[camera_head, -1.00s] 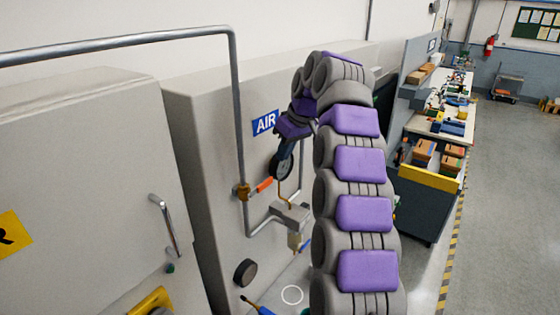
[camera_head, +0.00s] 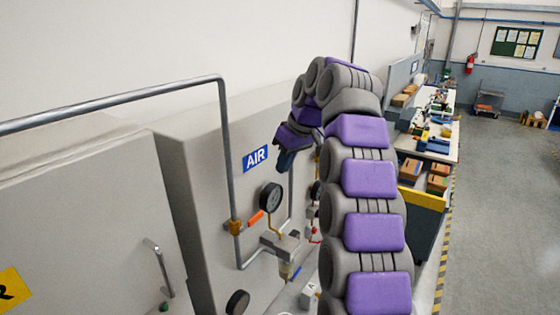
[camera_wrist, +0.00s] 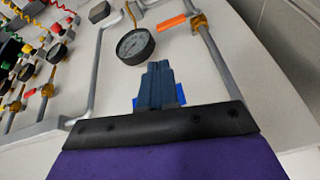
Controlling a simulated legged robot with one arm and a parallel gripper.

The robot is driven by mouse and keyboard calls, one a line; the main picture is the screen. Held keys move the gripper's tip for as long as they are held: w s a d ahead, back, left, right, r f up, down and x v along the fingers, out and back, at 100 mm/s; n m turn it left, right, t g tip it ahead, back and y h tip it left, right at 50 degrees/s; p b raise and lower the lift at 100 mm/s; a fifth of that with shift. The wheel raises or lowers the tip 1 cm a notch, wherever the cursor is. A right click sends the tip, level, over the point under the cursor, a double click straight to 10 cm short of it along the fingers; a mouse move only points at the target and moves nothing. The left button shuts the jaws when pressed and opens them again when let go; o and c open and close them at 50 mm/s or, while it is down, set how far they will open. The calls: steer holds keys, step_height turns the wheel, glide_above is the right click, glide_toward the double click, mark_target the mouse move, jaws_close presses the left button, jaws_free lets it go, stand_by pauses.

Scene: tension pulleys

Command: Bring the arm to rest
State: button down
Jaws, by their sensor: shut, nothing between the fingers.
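My arm rises at the centre of the head view and bends over at the top toward the grey cabinet. My gripper (camera_head: 284,160) hangs at its end, below and right of the blue AIR sign (camera_head: 255,158), pointing down. In the wrist view my gripper (camera_wrist: 158,68) shows its blue fingers together, with nothing between them. The round pressure gauge (camera_head: 271,196) is below it in the head view, and it also shows just beyond the fingertips in the wrist view (camera_wrist: 135,46). I cannot tell whether they touch.
A grey pipe (camera_head: 228,150) with an orange-handled valve (camera_head: 255,217) runs down the cabinet front. A cabinet door with a handle (camera_head: 158,268) is at left. A workbench with orange boxes (camera_head: 437,180) stands at right, beside open floor (camera_head: 500,220).

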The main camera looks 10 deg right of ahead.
steer(key=s+f+m+g+h+b, duration=0.3)
steer(key=s+f+b, duration=2.2)
steer(key=s+f, duration=2.1)
steer(key=s+m+g, duration=0.1)
steer(key=m+g, duration=0.1)
steer(key=m, duration=0.1)
steer(key=shift+a+m, duration=0.25)
steer(key=shift+m, duration=0.05)
steer(key=shift+s+a, duration=0.1)
steer(key=shift+a, duration=0.05)
